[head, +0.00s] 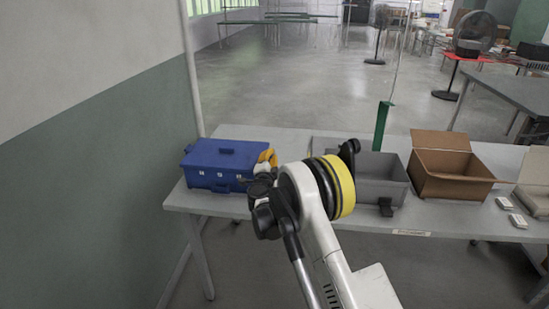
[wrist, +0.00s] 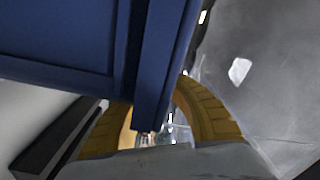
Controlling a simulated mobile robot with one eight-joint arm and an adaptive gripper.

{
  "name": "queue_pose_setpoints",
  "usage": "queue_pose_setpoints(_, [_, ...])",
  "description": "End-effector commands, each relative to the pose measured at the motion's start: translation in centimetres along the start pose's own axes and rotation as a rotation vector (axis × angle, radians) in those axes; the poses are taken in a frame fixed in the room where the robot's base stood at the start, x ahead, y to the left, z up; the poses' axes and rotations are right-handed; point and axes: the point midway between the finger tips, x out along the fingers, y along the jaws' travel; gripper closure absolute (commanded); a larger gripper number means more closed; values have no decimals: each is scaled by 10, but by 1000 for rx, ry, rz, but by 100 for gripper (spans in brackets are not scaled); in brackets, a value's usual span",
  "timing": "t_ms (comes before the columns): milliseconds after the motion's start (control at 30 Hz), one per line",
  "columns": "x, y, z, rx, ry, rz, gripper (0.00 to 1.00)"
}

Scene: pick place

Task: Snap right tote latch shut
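The blue tote (head: 222,166) stands lidded at the left end of the table, with small pale marks along its front. My gripper (head: 266,157) has yellow fingers and is at the tote's right end. In the wrist view the blue tote (wrist: 60,40) fills the upper left, and a narrow blue part (wrist: 158,85) of it reaches down between the two spread yellow fingers of my gripper (wrist: 155,108). The fingertips are partly hidden behind the blue, so I cannot tell whether they touch it. The right latch cannot be made out clearly, nor its position.
The grey table (head: 420,215) also bears a grey bin (head: 380,180), an open cardboard box (head: 452,180) and small white items (head: 518,221) at the right. A green upright piece (head: 382,124) rises behind the bin. A wall (head: 80,150) stands close on the left.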

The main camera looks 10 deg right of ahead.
Motion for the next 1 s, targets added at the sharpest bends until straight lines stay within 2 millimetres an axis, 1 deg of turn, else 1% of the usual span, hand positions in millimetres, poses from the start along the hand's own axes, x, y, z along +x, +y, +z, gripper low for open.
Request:
queue_pose_setpoints(33, [-1, -1, 4, -23, -4, -1, 100])
queue_pose_setpoints(333, [-1, -4, 9, -131, -4, -1, 100])
queue_pose_setpoints(867, [-1, -4, 10, -152, -4, 0, 100])
queue_pose_setpoints(900, [-1, -4, 10, -152, -4, 0, 86])
queue_pose_setpoints(967, [-1, -4, 10, -152, -3, 0, 68])
queue_pose_setpoints(1000, [-1, -4, 10, -152, -3, 0, 62])
